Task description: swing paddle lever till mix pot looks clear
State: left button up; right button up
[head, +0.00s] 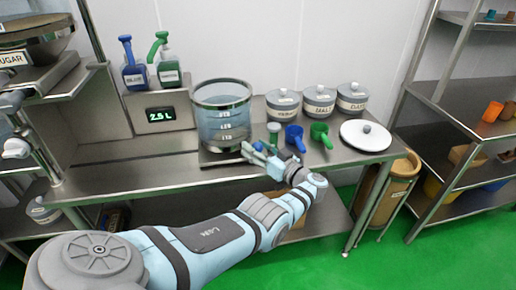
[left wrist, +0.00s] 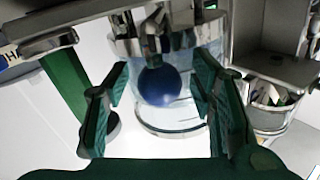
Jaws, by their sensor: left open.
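The mix pot (head: 222,122) is a clear, metal-rimmed vessel with volume marks, standing on the steel bench. What shows through its wall is pale blue; I cannot tell how evenly mixed it is. A blue ball knob (left wrist: 160,86), seemingly the paddle lever's end, shows in the left wrist view in front of the pot (left wrist: 172,118). My left gripper (head: 262,156) is at the pot's lower right front in the head view. In the left wrist view the gripper (left wrist: 158,98) is open, its fingers on either side of the knob, with gaps visible. My right gripper is out of view.
A blue scoop (head: 295,137) and a green scoop (head: 320,133) are close right of my gripper. Several lidded jars (head: 319,99) stand behind them, and a white lid (head: 366,135) lies further right. A display (head: 160,114) reads 2.5 L. The bench's front left is clear.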

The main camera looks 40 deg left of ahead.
pick_arm(q)
jog(key=s+d, duration=0.1)
jog(key=d, duration=1.1)
jog(key=shift+s, duration=0.3)
